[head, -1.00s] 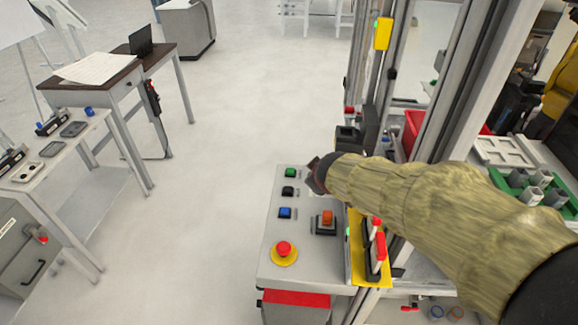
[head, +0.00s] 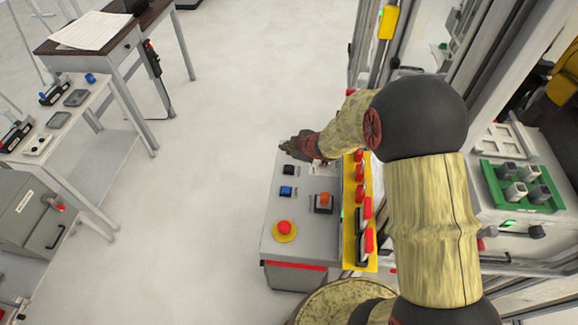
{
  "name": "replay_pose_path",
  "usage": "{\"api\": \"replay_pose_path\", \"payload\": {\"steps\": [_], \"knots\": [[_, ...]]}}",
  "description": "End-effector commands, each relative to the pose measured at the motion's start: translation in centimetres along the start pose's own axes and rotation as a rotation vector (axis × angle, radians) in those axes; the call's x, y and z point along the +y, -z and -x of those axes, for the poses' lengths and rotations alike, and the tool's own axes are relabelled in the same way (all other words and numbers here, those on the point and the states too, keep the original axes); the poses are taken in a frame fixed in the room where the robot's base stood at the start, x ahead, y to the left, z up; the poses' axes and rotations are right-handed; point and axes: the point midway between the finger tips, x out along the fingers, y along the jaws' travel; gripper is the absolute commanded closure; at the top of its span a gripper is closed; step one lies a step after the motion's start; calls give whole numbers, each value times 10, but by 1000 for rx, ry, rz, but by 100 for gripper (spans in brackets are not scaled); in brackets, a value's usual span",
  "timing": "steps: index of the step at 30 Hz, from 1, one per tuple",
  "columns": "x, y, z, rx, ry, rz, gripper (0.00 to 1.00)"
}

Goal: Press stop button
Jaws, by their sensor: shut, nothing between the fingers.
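The control panel (head: 270,245) is a light grey sloped box in the lower middle of the head view. A red mushroom button on a yellow round base (head: 284,229) sits near its front edge. Above it are a blue button (head: 286,191) and a black button (head: 288,170). An orange button (head: 325,199) is to their right. My gripper (head: 286,146) is shut and empty, its tips pointing left over the panel's far end, above the black button in the picture. It is well away from the red button. It hides the green button.
A yellow strip with several red parts (head: 358,215) runs along the panel's right side, close to my arm. A metal frame (head: 475,75) and a green tray (head: 525,190) are at right. A workbench (head: 75,125) is at left. Clear floor (head: 215,120) lies between.

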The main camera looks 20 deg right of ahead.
Motion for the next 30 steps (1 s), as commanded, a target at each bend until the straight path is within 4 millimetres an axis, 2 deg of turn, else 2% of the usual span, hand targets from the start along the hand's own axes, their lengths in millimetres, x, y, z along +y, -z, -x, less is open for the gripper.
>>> {"api": "replay_pose_path", "payload": {"steps": [8, 24, 30], "knots": [[-6, -6, -8, -1, -1, 0, 100], [-38, -39, -53, -1, -1, -2, 100], [-44, -44, -61, 0, -1, 0, 100]]}}
